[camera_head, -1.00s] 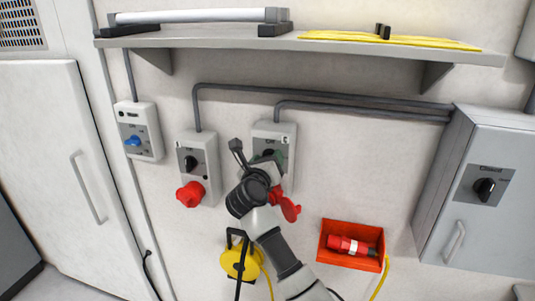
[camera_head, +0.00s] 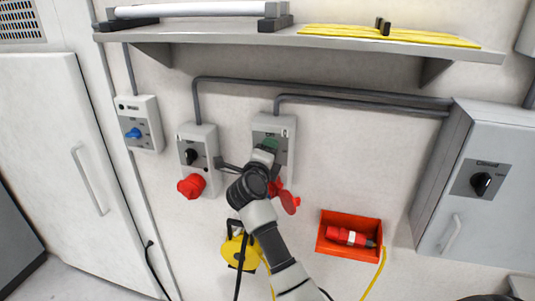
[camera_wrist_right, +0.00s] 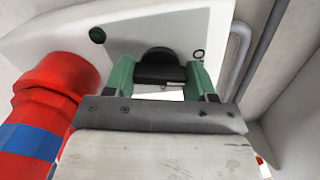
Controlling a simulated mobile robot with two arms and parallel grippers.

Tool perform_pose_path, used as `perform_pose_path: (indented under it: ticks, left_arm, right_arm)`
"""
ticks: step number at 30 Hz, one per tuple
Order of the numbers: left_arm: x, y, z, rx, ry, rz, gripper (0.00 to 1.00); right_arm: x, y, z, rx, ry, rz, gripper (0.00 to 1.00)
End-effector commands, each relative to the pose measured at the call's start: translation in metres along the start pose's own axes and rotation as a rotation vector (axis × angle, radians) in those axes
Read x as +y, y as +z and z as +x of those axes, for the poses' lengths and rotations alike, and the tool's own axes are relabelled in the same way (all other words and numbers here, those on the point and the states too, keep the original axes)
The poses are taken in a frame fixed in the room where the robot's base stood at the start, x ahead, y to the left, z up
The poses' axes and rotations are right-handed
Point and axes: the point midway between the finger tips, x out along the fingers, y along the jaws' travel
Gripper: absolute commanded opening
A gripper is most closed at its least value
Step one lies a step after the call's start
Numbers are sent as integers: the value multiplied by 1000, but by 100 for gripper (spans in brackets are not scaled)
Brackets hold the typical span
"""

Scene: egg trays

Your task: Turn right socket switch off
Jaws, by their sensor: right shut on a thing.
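The red socket (camera_wrist_right: 60,85) shows at the left there. My left gripper is out of view.
The middle socket box (camera_head: 198,138), with a black switch and red socket, is close on the left. A blue-switch box (camera_head: 140,122) is farther left. A shelf (camera_head: 215,41) juts out above. An orange bin (camera_head: 349,218) and yellow cable reel (camera_head: 238,252) are below.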

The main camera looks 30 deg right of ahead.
Motion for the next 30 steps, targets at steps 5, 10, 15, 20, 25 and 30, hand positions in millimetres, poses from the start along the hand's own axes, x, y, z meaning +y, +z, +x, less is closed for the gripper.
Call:
perform_pose_path:
  ticks: [5,10,15,20,25,30]
  left_arm:
    - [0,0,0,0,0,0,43]
    - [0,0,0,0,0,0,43]
    - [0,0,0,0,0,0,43]
    - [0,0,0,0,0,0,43]
    - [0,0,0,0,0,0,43]
    - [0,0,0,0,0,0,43]
  right_arm:
    - [1,0,0,-1,1,-120,32]
    - [1,0,0,-1,1,-199,32]
    - [1,0,0,-1,1,-245,32]
    - [1,0,0,-1,2,-261,32]
    - [1,0,0,-1,2,-265,32]
    - [1,0,0,-1,2,-265,32]
